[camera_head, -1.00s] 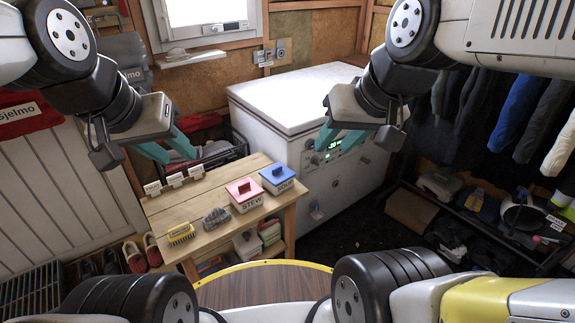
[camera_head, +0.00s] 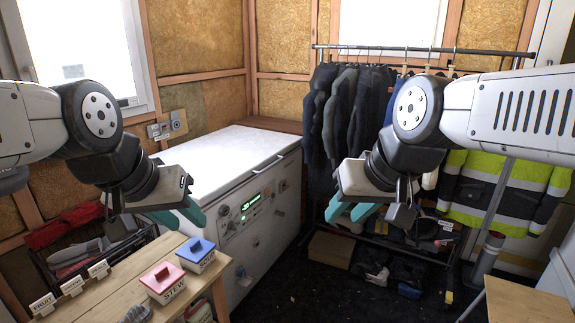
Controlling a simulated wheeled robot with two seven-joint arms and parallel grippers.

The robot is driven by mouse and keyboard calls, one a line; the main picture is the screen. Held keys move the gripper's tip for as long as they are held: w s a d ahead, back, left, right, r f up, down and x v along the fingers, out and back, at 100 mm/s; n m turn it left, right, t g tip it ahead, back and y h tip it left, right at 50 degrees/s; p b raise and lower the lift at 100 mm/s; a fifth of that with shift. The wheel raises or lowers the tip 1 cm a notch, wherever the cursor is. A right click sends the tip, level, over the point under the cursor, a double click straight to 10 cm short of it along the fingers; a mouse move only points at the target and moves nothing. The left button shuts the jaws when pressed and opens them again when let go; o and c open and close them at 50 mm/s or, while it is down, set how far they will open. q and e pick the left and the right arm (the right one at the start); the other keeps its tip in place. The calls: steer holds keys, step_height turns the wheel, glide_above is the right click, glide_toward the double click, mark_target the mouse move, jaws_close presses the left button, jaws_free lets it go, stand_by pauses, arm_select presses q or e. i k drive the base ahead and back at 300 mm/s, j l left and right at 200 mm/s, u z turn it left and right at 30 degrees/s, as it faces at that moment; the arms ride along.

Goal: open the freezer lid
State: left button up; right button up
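The white chest freezer (camera_head: 260,222) stands against the back wall, left of centre. Its lid (camera_head: 225,152) is down, and a handle shows on the lid's front edge. A green-lit display and knobs are on its front panel. My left gripper (camera_head: 182,218) has teal fingers and hangs in front of the freezer's left end, apart from it; its fingers look spread and empty. My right gripper (camera_head: 350,212) hangs right of the freezer, in front of the clothes; its teal fingers look spread with nothing between them.
A wooden table (camera_head: 110,297) at the lower left bears a red STEW box (camera_head: 162,284), a blue box (camera_head: 196,256) and small label stands. A clothes rack (camera_head: 420,50) with hanging jackets stands at the right. Dark floor (camera_head: 290,290) before the freezer is clear. Another wooden surface (camera_head: 525,300) is at lower right.

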mark_target(218, 162)
steer(key=u, duration=0.35)
steer(key=i+l+u, duration=0.25)
steer(key=l+u, duration=0.2)
steer(key=l, duration=0.15)
steer(key=i+l+u, duration=0.1)
steer(key=l+u, duration=0.15)
steer(key=i+l, duration=0.1)
steer(key=l, duration=0.45)
steer(key=i+l+u, duration=0.1)
steer(key=l, duration=0.45)
steer(key=i+l, duration=0.1)
steer(key=l, duration=0.45)
steer(key=i+l+u, duration=0.1)
steer(key=l, duration=0.45)
steer(key=i+l, duration=0.5)
